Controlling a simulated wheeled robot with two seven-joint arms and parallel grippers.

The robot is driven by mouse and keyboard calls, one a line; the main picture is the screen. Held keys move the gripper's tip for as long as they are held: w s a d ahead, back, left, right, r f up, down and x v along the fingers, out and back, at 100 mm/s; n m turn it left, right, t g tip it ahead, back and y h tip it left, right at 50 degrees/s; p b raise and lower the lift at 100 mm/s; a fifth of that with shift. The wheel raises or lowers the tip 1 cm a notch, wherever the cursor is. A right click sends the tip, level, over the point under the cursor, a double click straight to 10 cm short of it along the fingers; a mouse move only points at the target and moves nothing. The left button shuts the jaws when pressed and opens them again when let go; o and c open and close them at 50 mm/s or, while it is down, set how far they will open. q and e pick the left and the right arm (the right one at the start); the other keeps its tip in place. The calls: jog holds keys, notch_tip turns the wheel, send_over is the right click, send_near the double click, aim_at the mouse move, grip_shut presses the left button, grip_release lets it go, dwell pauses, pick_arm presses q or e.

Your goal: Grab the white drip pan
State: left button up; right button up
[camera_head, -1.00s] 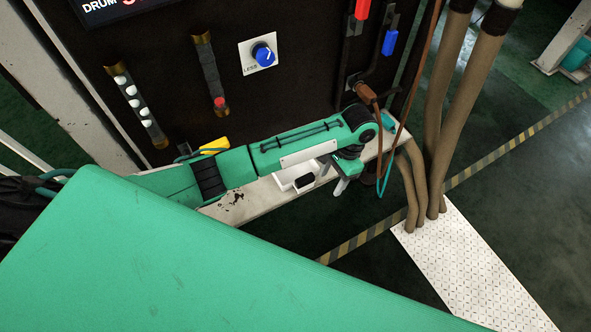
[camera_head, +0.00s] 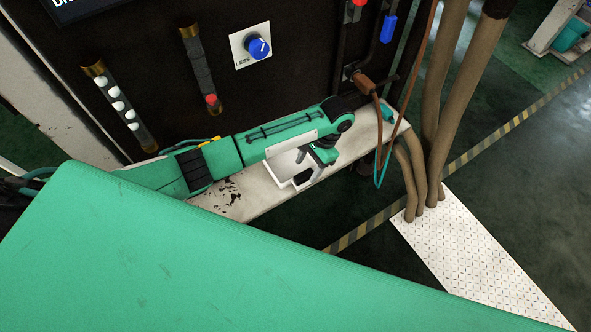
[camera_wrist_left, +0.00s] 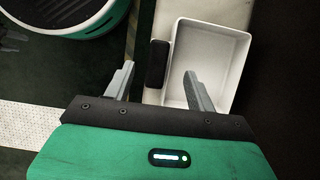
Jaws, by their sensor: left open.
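The white drip pan (camera_wrist_left: 212,57) is an open, shallow white box with a black grip (camera_wrist_left: 157,62) on one side. In the head view the pan (camera_head: 279,167) sits on the pale shelf (camera_head: 245,203), partly hidden by my left arm. My left gripper (camera_wrist_left: 158,72) is open, with its fingers on either side of the black grip in the left wrist view. One finger overlaps the pan's inside, the other lies beyond its edge. I cannot tell whether either finger touches the pan. In the head view the left gripper (camera_head: 306,158) is just above the pan. My right gripper is out of view.
The dark machine panel rises behind the shelf, with a blue dial (camera_head: 257,48) and a red-ended lever (camera_head: 211,100). A brown cable (camera_head: 376,97) and thick brown hoses (camera_head: 440,120) stand to the right. Open floor lies in front of the shelf.

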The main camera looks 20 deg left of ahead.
aim_at(304, 173)
pick_arm(q)
jog(key=shift+x, duration=2.75)
jog(key=shift+s, duration=0.1)
jog(key=c, duration=1.1)
